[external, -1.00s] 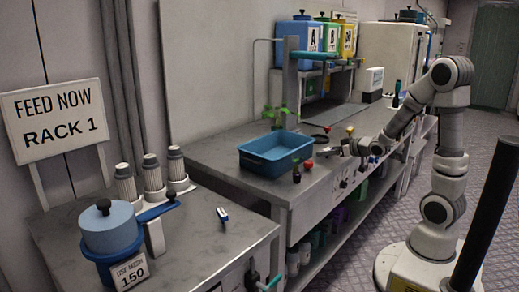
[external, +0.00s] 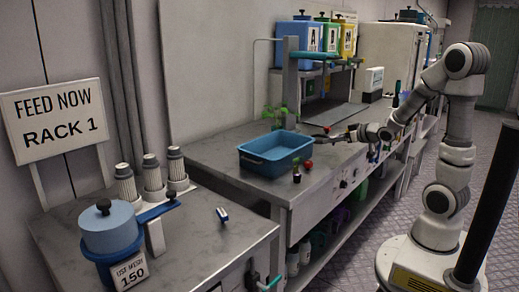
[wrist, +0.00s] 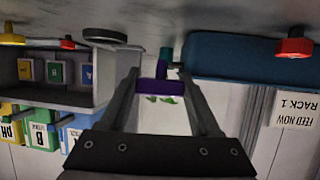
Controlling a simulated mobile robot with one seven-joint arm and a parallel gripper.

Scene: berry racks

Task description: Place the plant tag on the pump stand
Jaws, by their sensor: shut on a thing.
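In the wrist view my gripper (wrist: 160,80) is shut on a white plant tag (wrist: 165,120) with a purple band and green leaf marks, held between the two fingers. In the external view my gripper (external: 347,136) is over the long bench, to the right of the blue tub; the tag is too small to make out there. I cannot tell for sure which fixture is the pump stand.
The blue tub (external: 262,164) stands on the bench; a red knob-like item (external: 308,163) and a small dark pot (external: 297,175) are near it. Coloured tanks (external: 305,37) stand on a shelf behind. The near counter (external: 190,240) has free room.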

